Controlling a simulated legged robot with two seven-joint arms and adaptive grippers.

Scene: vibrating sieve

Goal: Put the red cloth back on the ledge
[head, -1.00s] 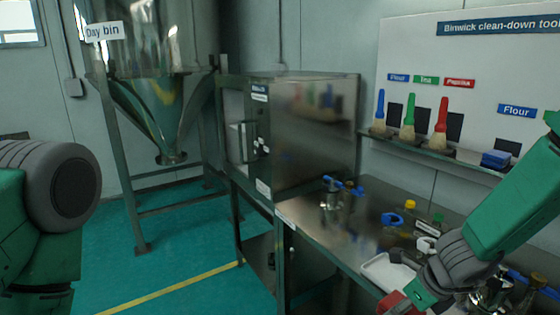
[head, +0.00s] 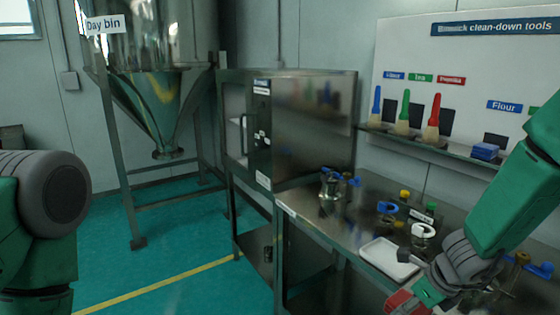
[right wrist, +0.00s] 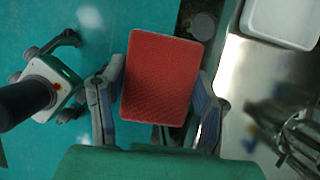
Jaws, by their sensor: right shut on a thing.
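The red cloth (right wrist: 160,78) is a flat, textured rectangular pad between the two fingers of my right gripper (right wrist: 158,88). My right gripper (head: 418,296) is shut on it, low in the head view, where a small part of the red cloth (head: 400,303) shows near the bench's front edge. The ledge (head: 458,152) is the narrow metal shelf under the tool board, farther back and above my right gripper. A blue cloth (head: 485,151) lies on it beneath a blue Flour label. My right arm hides the ledge's right end. My left gripper is out of view.
Blue, green and red brushes (head: 434,118) stand on the ledge. The bench holds a white tray (head: 388,258), colour-topped jars and a metal vessel (head: 330,188). A steel cabinet (head: 315,130) stands left of the ledge. In the wrist view, a wheeled stand (right wrist: 50,85) is at left.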

